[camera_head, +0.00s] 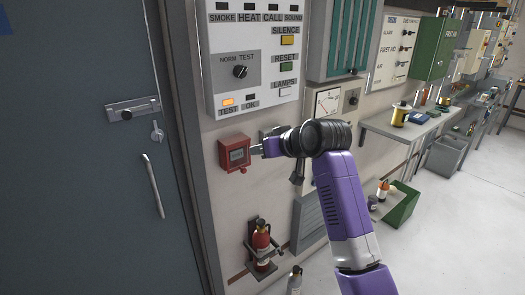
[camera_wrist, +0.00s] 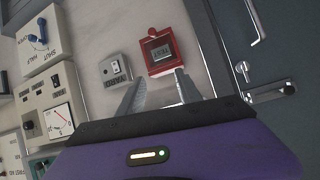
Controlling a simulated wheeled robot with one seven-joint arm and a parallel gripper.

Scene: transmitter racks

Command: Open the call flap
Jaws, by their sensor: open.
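A small red call box (camera_head: 235,153) is fixed to the wall under the large alarm panel. Its grey front flap, with lettering on it, looks closed flat against the box. In the wrist view the box (camera_wrist: 163,52) appears upside down, just beyond my fingertips, with a small round red part at its top edge. My gripper (camera_head: 257,148) is just right of the box, pointing at it. In the wrist view the two fingers (camera_wrist: 158,84) are apart with nothing between them. I cannot tell whether a fingertip touches the flap.
A grey switch box (camera_wrist: 115,70) sits beside the call box. The alarm panel (camera_head: 252,55) is above, and a fire extinguisher (camera_head: 261,240) hangs below. A grey door (camera_head: 75,150) with a handle stands left. A shelf (camera_head: 400,130) and green bin (camera_head: 403,205) are right.

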